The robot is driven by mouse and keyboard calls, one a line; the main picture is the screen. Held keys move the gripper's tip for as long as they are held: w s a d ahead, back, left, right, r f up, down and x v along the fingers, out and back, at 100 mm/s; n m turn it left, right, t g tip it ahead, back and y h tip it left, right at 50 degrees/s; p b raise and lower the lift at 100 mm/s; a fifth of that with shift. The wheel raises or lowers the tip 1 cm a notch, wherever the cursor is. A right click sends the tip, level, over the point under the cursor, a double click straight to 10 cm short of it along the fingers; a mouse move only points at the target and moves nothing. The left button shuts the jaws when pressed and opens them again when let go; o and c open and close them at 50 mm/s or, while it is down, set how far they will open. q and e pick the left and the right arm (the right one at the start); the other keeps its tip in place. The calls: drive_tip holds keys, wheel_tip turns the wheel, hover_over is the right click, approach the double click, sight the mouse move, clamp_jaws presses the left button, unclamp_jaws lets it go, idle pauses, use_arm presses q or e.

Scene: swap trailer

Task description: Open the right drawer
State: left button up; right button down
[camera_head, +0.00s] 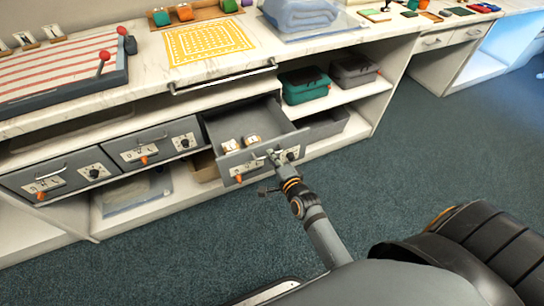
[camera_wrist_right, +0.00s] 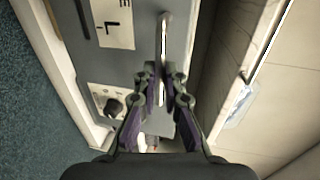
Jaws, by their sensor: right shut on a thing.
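The right drawer (camera_head: 232,125) is a grey box pulled out from under the counter, with its inside showing. Two small white-and-orange items (camera_head: 252,140) lie in it near the front. My right gripper (camera_head: 274,157) is at its front panel. In the right wrist view my right gripper (camera_wrist_right: 161,76) is shut on the metal drawer handle (camera_wrist_right: 165,38), which runs between its fingers. The grey drawer front (camera_wrist_right: 112,62) there carries a white label and a dark knob. My left gripper is not in view.
Two grey drawers (camera_head: 152,143) to the left are shut. A green bin (camera_head: 304,88) and a grey bin (camera_head: 354,72) stand on the shelf to the right. A metal rail (camera_head: 222,81) runs along the counter edge. The dark carpet (camera_head: 400,150) is clear.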

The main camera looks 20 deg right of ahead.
drive_tip(key=c, duration=1.4)
unclamp_jaws()
drive_tip(key=shift+c, duration=0.2)
drive_tip(key=v, duration=1.2)
